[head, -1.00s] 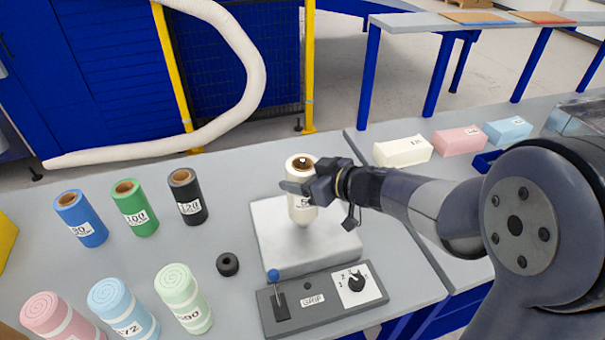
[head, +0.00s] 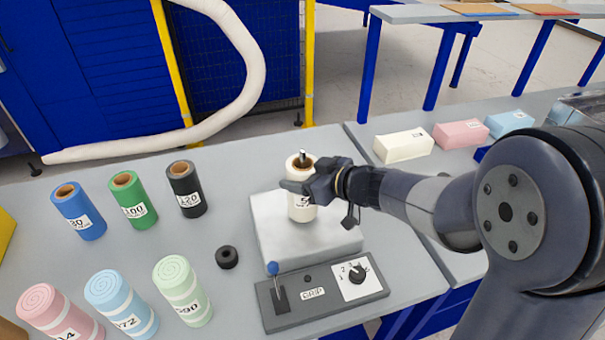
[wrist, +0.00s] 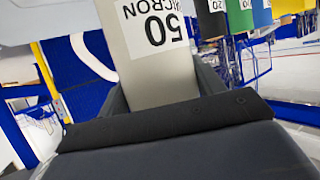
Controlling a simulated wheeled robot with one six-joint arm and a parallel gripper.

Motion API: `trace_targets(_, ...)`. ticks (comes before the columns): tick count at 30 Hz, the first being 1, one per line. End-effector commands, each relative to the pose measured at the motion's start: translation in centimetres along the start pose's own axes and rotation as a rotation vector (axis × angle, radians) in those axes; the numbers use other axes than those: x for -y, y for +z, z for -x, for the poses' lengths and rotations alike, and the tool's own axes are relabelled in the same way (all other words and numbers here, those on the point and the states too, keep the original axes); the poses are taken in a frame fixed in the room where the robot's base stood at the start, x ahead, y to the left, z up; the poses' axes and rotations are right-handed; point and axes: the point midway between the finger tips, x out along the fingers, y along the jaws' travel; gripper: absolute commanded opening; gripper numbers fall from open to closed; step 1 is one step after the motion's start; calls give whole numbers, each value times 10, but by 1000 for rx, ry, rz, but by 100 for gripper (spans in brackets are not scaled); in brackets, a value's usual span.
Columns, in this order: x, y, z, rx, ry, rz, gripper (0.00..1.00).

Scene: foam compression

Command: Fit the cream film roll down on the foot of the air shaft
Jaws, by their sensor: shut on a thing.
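The cream film roll (head: 301,207) stands upright over the light grey base plate (head: 280,240). The tip of the air shaft (head: 302,156) pokes out of the top of its brown core, so the roll is around the shaft. My gripper (head: 303,187) is shut on the roll from the right side. The wrist view shows the roll (wrist: 158,70) with its "50 micron" label between the fingers. The roll's lower end appears at or close to the plate; I cannot tell whether it touches the foot, which is hidden.
Blue (head: 78,212), green (head: 133,202) and black (head: 186,190) film rolls stand at left. Pink, blue and green foam rolls (head: 183,290) stand in front of them. A black ring (head: 227,257) and a control box (head: 322,293) with a blue-knobbed lever lie near the plate.

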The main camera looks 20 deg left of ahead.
Motion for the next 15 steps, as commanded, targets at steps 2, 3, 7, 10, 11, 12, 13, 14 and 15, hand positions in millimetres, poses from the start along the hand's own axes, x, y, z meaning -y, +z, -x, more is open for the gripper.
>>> trace_targets(2, 0, -1, 0, -2, 0, 1, 30)
trace_targets(3, 0, -1, 0, -2, 0, 1, 30)
trace_targets(7, 0, 1, -1, -1, 0, 0, 30)
trace_targets(10, 0, 4, -2, -1, 0, 0, 30)
trace_targets(11, 0, 4, -2, -1, 0, 0, 30)
trace_targets(12, 0, 6, -2, -1, 0, -1, 30)
trace_targets(13, 0, 6, -3, -1, 0, 0, 30)
trace_targets(14, 0, 7, -3, -1, 0, 0, 30)
trace_targets(15, 0, 8, -4, -1, 0, 0, 30)
